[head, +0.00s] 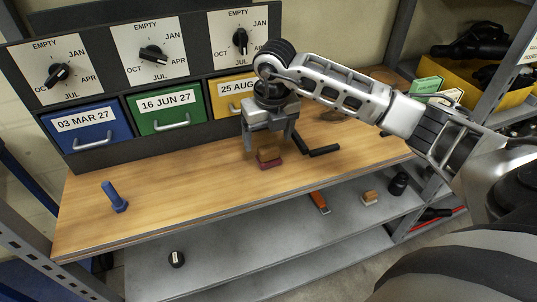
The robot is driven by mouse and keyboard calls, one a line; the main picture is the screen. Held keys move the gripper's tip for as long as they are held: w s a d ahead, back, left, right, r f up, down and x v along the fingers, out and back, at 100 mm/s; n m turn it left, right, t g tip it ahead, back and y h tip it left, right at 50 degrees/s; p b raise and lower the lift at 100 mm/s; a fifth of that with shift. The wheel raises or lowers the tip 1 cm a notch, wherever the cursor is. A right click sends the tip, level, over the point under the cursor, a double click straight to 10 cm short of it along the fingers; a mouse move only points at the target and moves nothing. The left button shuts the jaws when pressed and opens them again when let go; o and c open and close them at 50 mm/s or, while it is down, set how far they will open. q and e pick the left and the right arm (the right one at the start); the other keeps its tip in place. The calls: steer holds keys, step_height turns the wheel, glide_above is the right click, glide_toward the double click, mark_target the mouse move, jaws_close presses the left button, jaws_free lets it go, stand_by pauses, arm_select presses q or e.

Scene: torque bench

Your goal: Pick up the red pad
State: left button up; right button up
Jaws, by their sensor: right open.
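The red pad (271,164) lies on the wooden bench top (160,205), near the middle of its front half. A small brown wooden block (266,153) appears to sit on top of it, so only the pad's lower edge shows. My right gripper (268,143) points down over the block and pad with its fingers apart. The fingers look to be around or just above the block; I cannot tell whether they touch it. My left gripper is not in view.
A black L-shaped tool (321,151) lies right of the gripper. Behind are blue (88,130), green (165,115) and yellow (229,106) drawers under dials. A grey lower shelf (235,255) holds a knob, an orange-handled tool and another block.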

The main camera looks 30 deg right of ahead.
mark_target(269, 148)
steer(key=shift+w+d+f+p, duration=0.15)
steer(key=shift+f, duration=1.3)
steer(key=shift+w+d+f+p, duration=0.1)
steer(key=shift+w+f+p, duration=0.05)
steer(key=shift+f, duration=1.3)
steer(key=c, duration=1.1)
